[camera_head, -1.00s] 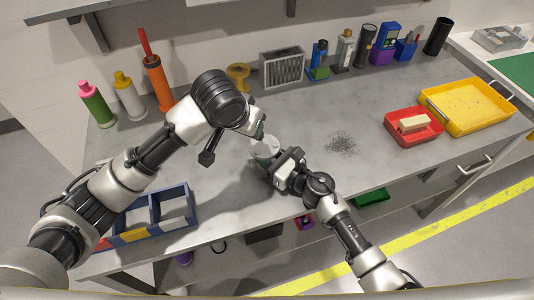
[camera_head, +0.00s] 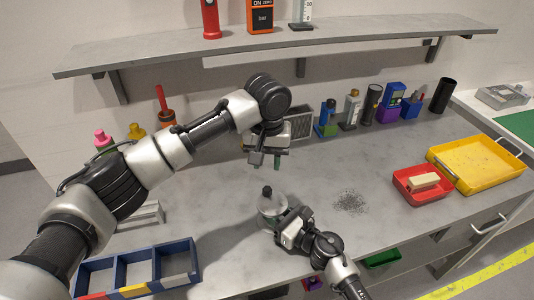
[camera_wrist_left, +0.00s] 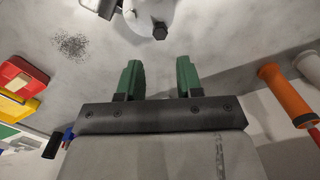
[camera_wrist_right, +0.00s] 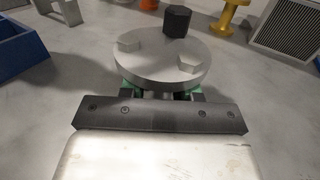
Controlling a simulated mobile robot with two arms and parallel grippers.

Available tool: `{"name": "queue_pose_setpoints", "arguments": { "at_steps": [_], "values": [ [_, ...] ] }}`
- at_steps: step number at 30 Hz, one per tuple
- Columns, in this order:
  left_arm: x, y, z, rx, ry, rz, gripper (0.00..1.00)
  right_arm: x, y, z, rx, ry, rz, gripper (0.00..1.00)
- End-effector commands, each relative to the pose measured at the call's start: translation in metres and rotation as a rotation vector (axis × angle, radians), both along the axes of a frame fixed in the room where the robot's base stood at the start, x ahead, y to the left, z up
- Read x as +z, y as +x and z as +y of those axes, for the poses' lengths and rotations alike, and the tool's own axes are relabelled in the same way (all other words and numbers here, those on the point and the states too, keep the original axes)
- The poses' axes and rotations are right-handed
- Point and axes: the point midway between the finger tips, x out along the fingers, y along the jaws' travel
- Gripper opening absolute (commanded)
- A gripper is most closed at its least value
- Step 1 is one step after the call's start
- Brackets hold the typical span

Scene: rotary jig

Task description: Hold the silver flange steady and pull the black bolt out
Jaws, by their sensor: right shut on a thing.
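The silver flange (camera_head: 268,209) is a round disc on the workbench, and it fills the upper middle of the right wrist view (camera_wrist_right: 160,65). The black bolt (camera_head: 267,191) stands upright at its far rim, its dark hex head above the disc; it also shows in the left wrist view (camera_wrist_left: 160,31) and right wrist view (camera_wrist_right: 177,20). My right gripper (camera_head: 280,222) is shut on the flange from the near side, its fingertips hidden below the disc. My left gripper (camera_head: 263,160) is open and empty, above and beyond the bolt, its green fingers (camera_wrist_left: 158,77) apart.
Two silver hex bolts (camera_wrist_right: 128,40) sit on the flange. A blue divided bin (camera_head: 137,272) is at the front left. A grey vented box (camera_head: 299,122) and several tools line the back. Red (camera_head: 421,196) and yellow (camera_head: 478,166) trays are right. A shelf (camera_head: 230,52) hangs above.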

Motion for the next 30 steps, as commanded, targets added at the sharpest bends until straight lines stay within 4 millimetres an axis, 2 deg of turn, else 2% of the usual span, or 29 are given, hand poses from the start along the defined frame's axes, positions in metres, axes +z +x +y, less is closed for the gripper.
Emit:
{"name": "queue_pose_setpoints", "arguments": {
  "at_steps": [9,15,21,29,30],
  "values": [
    [-0.062,0.0,0.001,0.001,0.001,0.002,0.36,0.0,0.0,0.0,0.001,0.001,0.001,0.01],
    [-0.089,0.0,0.001,-0.001,0.001,0.001,0.36,0.0,0.0,0.0,0.001,0.001,0.001,0.01],
    [-0.1,0.0,0.001,-0.001,0.0,-0.001,0.36,0.0,0.0,0.0,0.001,0.0,0.001,0.01],
    [-0.101,0.0,0.001,-0.001,0.0,-0.001,0.36,0.0,-0.001,0.0,0.001,0.0,0.001,0.01],
    [-0.101,0.0,0.001,-0.001,0.0,-0.001,0.3,0.0,-0.001,0.0,0.001,0.0,0.001,0.01]
  ]
}}
